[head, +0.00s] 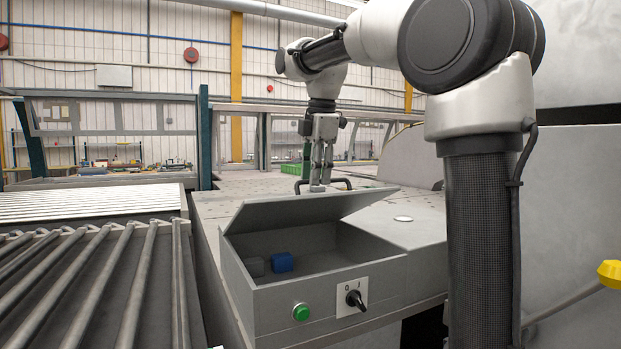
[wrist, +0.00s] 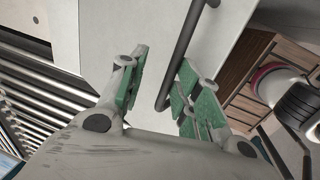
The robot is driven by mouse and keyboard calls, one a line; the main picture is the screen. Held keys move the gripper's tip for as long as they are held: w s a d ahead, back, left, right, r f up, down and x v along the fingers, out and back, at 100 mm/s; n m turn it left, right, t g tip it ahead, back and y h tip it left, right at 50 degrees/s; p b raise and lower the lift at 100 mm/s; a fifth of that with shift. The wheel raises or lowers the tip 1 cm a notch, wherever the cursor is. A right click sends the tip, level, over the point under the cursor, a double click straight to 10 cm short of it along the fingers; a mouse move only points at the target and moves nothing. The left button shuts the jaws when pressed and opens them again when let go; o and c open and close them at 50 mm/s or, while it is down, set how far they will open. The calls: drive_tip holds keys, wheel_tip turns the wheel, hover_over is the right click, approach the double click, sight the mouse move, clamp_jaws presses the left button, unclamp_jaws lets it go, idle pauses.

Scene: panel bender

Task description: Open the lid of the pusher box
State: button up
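The pusher box (head: 385,287) is a grey metal box in the middle of the head view. Its lid (head: 300,211) is tilted up partway, and the inside shows through the gap facing me. A dark bar handle (head: 343,181) stands on the lid's upper side. My gripper (head: 321,184) points down at the handle. In the wrist view my gripper (wrist: 163,65) is open, its green-padded fingers apart. The handle (wrist: 187,52) runs between them, nearer the right finger; I cannot tell whether it touches. A blue block (head: 282,262) and a grey block (head: 254,267) lie inside the box.
The box front has a green button (head: 301,312) and a black rotary switch (head: 354,297). A rack of metal rollers (head: 95,275) stands on the left. A wide machine table (head: 240,200) lies behind the box. A yellow knob (head: 610,274) sticks out at the right.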

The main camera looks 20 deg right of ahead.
drive_tip(key=shift+s+f, duration=0.35)
drive_tip(key=shift+f, duration=0.1)
wheel_tip(320, 180, up, 9)
drive_tip(key=w, duration=0.2)
drive_tip(key=shift+f, duration=0.15)
idle(0.7)
